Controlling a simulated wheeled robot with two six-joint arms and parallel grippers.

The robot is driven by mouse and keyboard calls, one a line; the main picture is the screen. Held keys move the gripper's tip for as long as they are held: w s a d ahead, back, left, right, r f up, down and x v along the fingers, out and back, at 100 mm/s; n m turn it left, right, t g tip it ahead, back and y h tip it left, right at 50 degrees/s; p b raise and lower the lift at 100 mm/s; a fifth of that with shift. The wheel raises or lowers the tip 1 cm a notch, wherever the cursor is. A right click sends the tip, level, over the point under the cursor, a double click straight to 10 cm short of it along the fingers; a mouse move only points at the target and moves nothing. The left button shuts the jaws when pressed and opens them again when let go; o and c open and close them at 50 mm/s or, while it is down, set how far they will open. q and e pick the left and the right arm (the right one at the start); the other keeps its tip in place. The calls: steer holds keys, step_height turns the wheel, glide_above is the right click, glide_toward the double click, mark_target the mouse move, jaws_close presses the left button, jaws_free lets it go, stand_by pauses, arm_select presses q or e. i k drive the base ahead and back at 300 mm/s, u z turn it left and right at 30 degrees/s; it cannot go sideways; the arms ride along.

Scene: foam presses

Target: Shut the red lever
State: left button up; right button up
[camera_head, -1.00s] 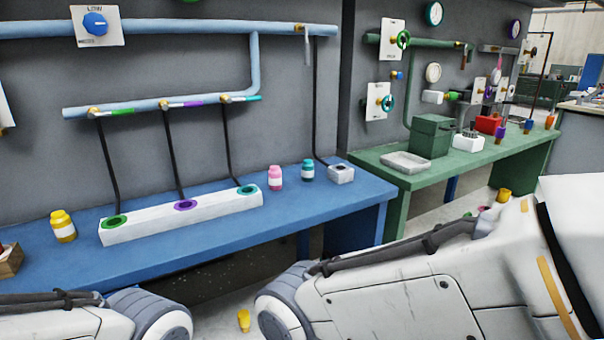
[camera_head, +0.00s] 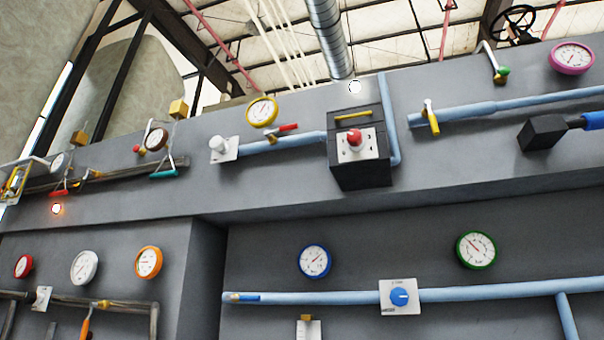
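A red lever (camera_head: 288,128) sits on a short light-blue pipe (camera_head: 290,141) high on the grey wall, just below a yellow-rimmed gauge (camera_head: 262,111). Its handle lies nearly along the pipe. Another small red handle (camera_head: 59,192) shows on the brown pipes at the far left, above an orange glowing light (camera_head: 57,209). I cannot tell which of the two the task means. Neither of my grippers is in view.
A black box (camera_head: 360,172) with a red knob (camera_head: 354,136) stands right of the lever. A yellow lever (camera_head: 431,120) is on a pipe further right. Below are a blue dial (camera_head: 399,296) and several gauges. The space before the wall looks clear.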

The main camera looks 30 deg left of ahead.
mark_target(283, 129)
steer(key=u, duration=0.25)
steer(key=k, duration=0.25)
steer(key=u, duration=0.7)
steer(key=i, duration=0.5)
